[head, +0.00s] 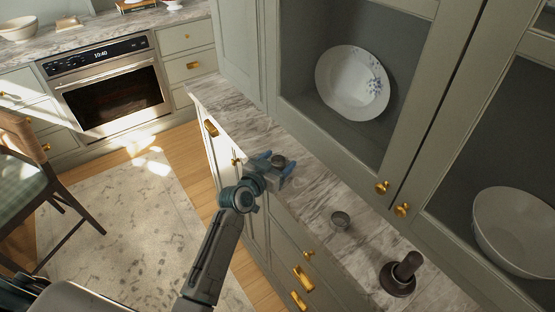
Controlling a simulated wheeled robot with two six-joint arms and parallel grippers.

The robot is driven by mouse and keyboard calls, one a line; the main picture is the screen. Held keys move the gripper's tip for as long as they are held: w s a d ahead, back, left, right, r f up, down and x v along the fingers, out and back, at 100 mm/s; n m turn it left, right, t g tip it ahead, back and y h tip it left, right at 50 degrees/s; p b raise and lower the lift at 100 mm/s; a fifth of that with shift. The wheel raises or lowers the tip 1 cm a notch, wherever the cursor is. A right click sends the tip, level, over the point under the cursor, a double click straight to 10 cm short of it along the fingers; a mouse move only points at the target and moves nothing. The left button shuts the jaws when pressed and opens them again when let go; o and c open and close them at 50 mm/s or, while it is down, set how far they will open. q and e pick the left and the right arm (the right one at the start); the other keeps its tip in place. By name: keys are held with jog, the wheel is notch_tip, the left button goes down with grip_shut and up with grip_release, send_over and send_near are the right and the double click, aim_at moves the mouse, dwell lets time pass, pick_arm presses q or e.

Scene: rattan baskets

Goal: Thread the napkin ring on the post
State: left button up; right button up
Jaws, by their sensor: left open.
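The post (408,266) is a short dark brown peg standing on a round base at the near right of the marble counter. My left gripper (280,163), with blue fingers, is open over the counter, to the upper left of that ring. A second small dark round piece (278,160) shows between or just behind its fingers; I cannot tell whether they touch it. My right gripper is not in view.
The narrow marble counter (310,190) runs along a grey-green cabinet. A patterned plate (352,83) and a white bowl (517,232) stand behind its doors. Brass knobs (382,187) stick out. A chair (35,190) stands left.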

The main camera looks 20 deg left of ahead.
pick_arm(q)
jog(key=shift+x, duration=1.05)
jog(key=shift+s, duration=0.1)
jog(key=c, duration=1.1)
jog(key=shift+o, duration=0.2)
jog(key=shift+r, duration=0.1)
